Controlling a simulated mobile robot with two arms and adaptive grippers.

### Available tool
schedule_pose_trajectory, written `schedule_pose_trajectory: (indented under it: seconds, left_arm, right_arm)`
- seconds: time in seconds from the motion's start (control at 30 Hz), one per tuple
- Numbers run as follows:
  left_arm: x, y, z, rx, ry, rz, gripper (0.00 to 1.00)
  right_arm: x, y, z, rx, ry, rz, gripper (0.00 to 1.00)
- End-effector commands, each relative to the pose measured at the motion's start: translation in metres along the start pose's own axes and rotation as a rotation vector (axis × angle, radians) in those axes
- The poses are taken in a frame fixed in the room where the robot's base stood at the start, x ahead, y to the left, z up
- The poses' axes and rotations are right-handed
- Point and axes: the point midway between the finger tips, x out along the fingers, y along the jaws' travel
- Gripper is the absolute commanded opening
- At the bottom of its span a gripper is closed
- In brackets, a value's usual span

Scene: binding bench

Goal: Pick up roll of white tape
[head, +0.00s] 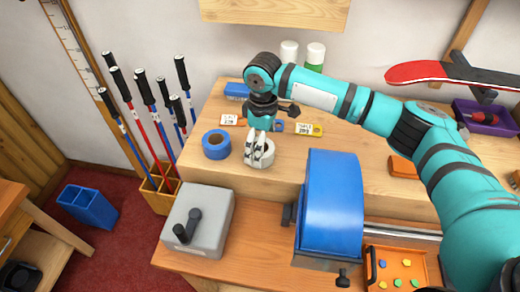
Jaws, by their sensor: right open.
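The roll of white tape (262,161) lies on the raised wooden bench shelf in the head view. A roll of blue tape (216,145) lies just left of it. My right gripper (258,156) points down over the white roll, and its pale fingers overlap the roll's near side and centre in the picture. The gripper is open. I cannot tell whether the fingers touch the roll or reach into its hole. My left gripper is not in view.
A blue-covered machine (333,200) and a grey box with a black handle (197,220) stand in front. Small tagged items (308,129) lie behind the gripper. Ski poles (150,115) stand at left. A red-edged ski (450,75) hangs at right.

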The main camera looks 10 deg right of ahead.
Motion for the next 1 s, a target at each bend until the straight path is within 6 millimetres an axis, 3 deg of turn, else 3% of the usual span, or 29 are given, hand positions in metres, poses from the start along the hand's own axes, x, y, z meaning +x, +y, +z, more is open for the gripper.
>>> schedule_pose_trajectory:
  seconds: [0.2, 0.47, 0.83, 1.0]
  left_arm:
    - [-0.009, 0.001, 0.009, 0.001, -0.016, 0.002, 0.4]
    - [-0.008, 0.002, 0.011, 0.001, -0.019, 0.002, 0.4]
    - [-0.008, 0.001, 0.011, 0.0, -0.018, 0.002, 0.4]
    - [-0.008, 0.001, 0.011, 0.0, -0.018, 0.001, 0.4]
  right_arm:
    - [0.025, 0.0, -0.001, -0.001, -0.001, 0.001, 1.0]
    - [0.028, 0.0, -0.001, -0.001, 0.0, 0.001, 1.0]
    - [0.028, 0.0, -0.001, -0.001, 0.0, 0.001, 0.52]
    - [0.027, 0.0, -0.001, -0.001, 0.001, 0.001, 0.48]
